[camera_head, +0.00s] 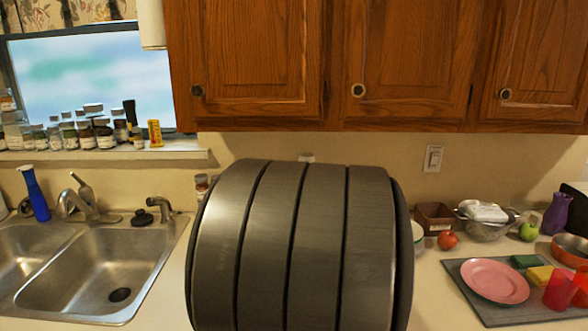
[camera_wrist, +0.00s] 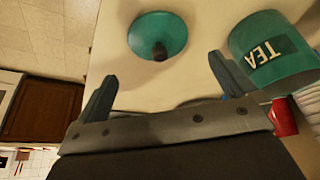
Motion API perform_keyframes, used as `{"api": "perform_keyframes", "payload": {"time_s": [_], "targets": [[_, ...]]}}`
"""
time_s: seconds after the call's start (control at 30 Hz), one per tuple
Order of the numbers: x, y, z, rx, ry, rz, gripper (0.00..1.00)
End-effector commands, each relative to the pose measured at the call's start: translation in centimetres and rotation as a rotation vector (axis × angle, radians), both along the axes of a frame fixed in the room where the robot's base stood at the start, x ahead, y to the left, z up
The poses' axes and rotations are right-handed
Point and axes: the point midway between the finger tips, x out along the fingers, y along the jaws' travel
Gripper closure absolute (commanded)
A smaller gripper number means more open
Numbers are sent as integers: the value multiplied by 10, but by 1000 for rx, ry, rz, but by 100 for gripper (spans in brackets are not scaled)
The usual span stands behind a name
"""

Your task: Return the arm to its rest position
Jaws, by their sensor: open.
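My gripper (camera_wrist: 162,68) shows in the wrist view with its two blue-grey fingers spread wide and nothing between them. A teal round lid with a dark knob (camera_wrist: 172,28) lies on the pale counter beyond the gap between the fingers. A teal canister marked TEA (camera_wrist: 250,37) lies beyond the right finger, apart from the lid. In the head view a large dark grey ribbed part, apparently my own arm, fills the lower middle and hides the counter behind it. My gripper is not visible there.
A double sink (camera_head: 95,265) is at the left with a blue spray bottle (camera_head: 34,195). At the right, a pink plate (camera_head: 494,281) and red cups (camera_head: 560,289) sit on a grey mat (camera_head: 480,307). Cabinets (camera_head: 415,65) hang above. The wrist view shows a red object (camera_wrist: 284,118).

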Motion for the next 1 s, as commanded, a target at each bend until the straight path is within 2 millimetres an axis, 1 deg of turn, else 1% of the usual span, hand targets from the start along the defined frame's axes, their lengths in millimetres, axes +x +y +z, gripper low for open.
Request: {"api": "perform_keyframes", "payload": {"time_s": [0.03,0.2,0.47,0.5,0.63,0.8,1.0], "targets": [[1,-3,-9,1,5,-1,0],[8,-9,-33,1,5,0,0],[17,-18,-65,1,4,0,0],[18,-18,-55,-1,-4,0,0],[18,-18,-42,-1,-3,0,0],[17,-17,-37,0,-1,0,0],[17,-17,-37,-1,-1,0,0]]}}
